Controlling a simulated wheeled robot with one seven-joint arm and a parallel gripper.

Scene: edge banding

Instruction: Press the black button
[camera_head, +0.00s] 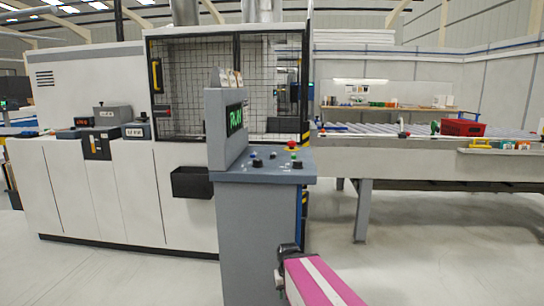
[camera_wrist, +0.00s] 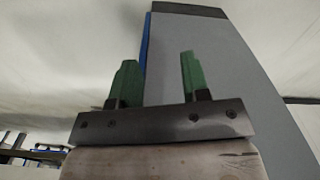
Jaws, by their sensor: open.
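The grey control console (camera_head: 262,235) stands in the middle of the head view, with a sloped panel (camera_head: 275,170) on top. The panel carries small dark knobs or buttons, one at the left (camera_head: 257,163) and one at the right (camera_head: 297,164); which is the black button is too small to tell. A blue, a green and a red button sit beside them. My gripper (camera_head: 279,280) is low in front of the console, below the panel. In the wrist view my gripper (camera_wrist: 158,75) is open and empty, its green fingers apart before the console's grey side (camera_wrist: 220,70). No button shows there.
A lit screen (camera_head: 235,120) rises at the panel's left. A white machine (camera_head: 100,190) with a mesh guard stands behind. A roller conveyor (camera_head: 400,158) with a red crate (camera_head: 462,128) runs off right. The floor (camera_head: 430,250) at front right is clear.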

